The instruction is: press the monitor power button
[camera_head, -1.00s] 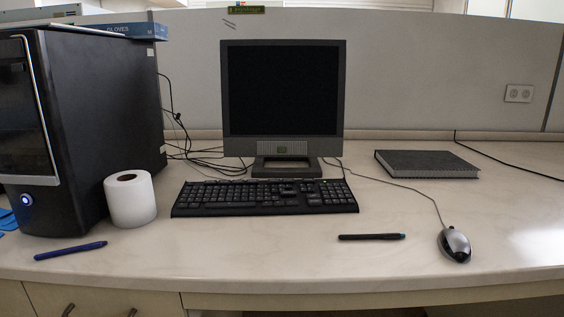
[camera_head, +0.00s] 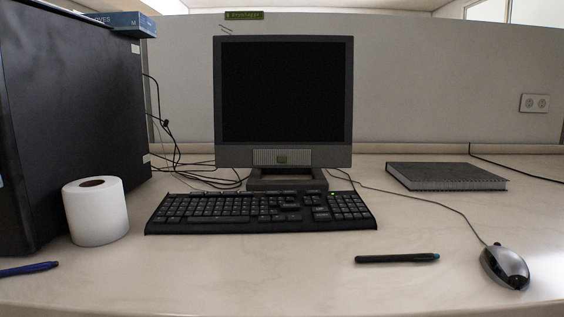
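The monitor (camera_head: 284,92) stands upright at the back middle of the desk in the head view. Its screen is black and its frame is dark grey. A striped strip with a small greenish square (camera_head: 282,159) sits in the middle of its lower bezel. I cannot make out for certain which part is the power button. Neither of my grippers is in view.
A keyboard (camera_head: 261,211) lies in front of the monitor. A black computer tower (camera_head: 75,110) and a paper roll (camera_head: 96,212) stand at left. A pen (camera_head: 397,258), a mouse (camera_head: 505,267) and a dark book (camera_head: 445,176) lie at right. Cables run behind the keyboard.

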